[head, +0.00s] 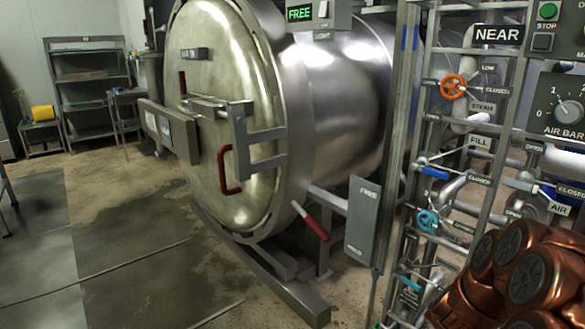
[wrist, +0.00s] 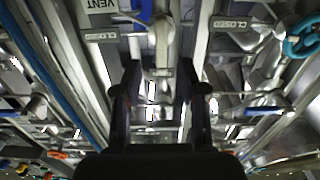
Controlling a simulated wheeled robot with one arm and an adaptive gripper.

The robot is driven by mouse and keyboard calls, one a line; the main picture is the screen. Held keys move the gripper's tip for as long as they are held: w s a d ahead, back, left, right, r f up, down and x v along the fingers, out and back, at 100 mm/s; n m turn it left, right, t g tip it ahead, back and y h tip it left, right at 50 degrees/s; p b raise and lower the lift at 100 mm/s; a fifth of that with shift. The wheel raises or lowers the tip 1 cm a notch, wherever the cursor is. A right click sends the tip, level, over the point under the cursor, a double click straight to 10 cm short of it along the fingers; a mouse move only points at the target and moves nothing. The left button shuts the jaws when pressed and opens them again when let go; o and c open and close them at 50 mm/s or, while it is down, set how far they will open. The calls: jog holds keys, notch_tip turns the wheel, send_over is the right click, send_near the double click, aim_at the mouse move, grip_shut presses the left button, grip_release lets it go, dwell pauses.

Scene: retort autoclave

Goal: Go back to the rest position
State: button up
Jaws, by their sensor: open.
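My gripper (wrist: 158,80) shows in the wrist view with its two dark fingers apart and nothing between them. Pipes and valve fittings of the rack lie beyond the fingers; I cannot tell how far off they are. A VENT label (wrist: 101,6) is at the top left there, and a teal handwheel (wrist: 302,40) at the top right. In the head view my gripper is out of sight; only copper-coloured links of my arm show at the lower right.
The autoclave's round door (head: 215,110) is closed, with red handles. A red-tipped lever (head: 312,222) sits by a grey FREE plate (head: 362,225). The valve rack (head: 410,150) carries an orange handwheel (head: 453,87) and a blue one (head: 427,221). Floor (head: 120,220) is clear at left.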

jog(key=w+a+r+n+t+y+p, duration=0.1)
jog(key=w+a+r+n+y+p, duration=0.2)
jog(key=a, duration=0.4)
jog(key=w+a+r+t+y+p, duration=0.1)
jog(key=w+a+r+y+p, duration=0.15)
jog(key=a+y+p, duration=0.4)
jog(key=s+a+r+n+g+y+p, duration=0.3)
jog(key=s+a+r, duration=0.15)
jog(key=a, duration=0.55)
jog(key=s+a+r+n+g+y+p, duration=0.2)
jog(key=s+a+r+y+p, duration=0.15)
jog(key=s+a, duration=0.45)
jog(key=s+a+r+n+g+p, duration=0.1)
jog(key=s+a+r+g+p, duration=0.2)
jog(key=s, duration=1)
jog(key=s+a+r+n+g+h+p, duration=0.1)
jog(key=s+a+r+g+p, duration=0.2)
jog(key=s, duration=1.1)
notch_tip(320, 180, up, 5)
jog(key=g+p, duration=0.3)
jog(key=p, duration=0.1)
jog(key=shift+s+n, duration=0.15)
jog(key=shift+n, duration=0.25)
